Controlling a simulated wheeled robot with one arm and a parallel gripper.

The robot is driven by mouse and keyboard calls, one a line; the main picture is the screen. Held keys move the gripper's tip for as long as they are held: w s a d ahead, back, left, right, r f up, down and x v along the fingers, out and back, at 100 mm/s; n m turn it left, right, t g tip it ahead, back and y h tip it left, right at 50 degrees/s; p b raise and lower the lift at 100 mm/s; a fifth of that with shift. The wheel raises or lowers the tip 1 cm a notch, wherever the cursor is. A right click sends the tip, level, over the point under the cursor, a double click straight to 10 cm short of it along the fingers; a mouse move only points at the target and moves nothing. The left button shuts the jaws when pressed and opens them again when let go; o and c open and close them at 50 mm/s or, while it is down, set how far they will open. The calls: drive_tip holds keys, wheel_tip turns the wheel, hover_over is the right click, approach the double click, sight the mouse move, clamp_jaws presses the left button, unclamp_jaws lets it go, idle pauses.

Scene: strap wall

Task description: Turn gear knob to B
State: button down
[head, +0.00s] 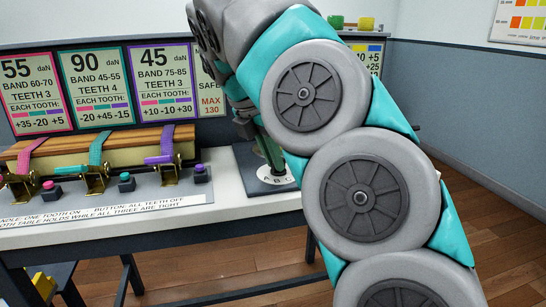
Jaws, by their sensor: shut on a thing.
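The arm also covers the right part of the base. I cannot tell from this view which letter the knob points to.
The white bench (150,216) carries a wooden block (100,150) under pink, teal and purple straps with brass ratchets and coloured buttons, left of the knob. Band signs (97,85) stand behind. Open wooden floor (487,235) lies at the right.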

idle(0.7)
drive_tip(key=n, duration=0.1)
drive_tip(key=n+y, duration=0.1)
drive_tip(key=n, duration=0.1)
drive_tip(key=shift+s+d, duration=0.15)
drive_tip(key=shift+d, duration=0.1)
drive_tip(key=n+y, duration=0.1)
drive_tip(key=n, duration=0.1)
drive_tip(key=n+t, duration=0.1)
drive_tip(key=n, duration=0.1)
drive_tip(key=shift+d+n+y, duration=0.2)
drive_tip(key=shift+n+y, duration=0.1)
drive_tip(key=shift+y, duration=0.1)
drive_tip(key=c, duration=0.9)
unclamp_jaws()
drive_tip(key=v, duration=0.8)
drive_tip(key=shift+f, duration=0.1)
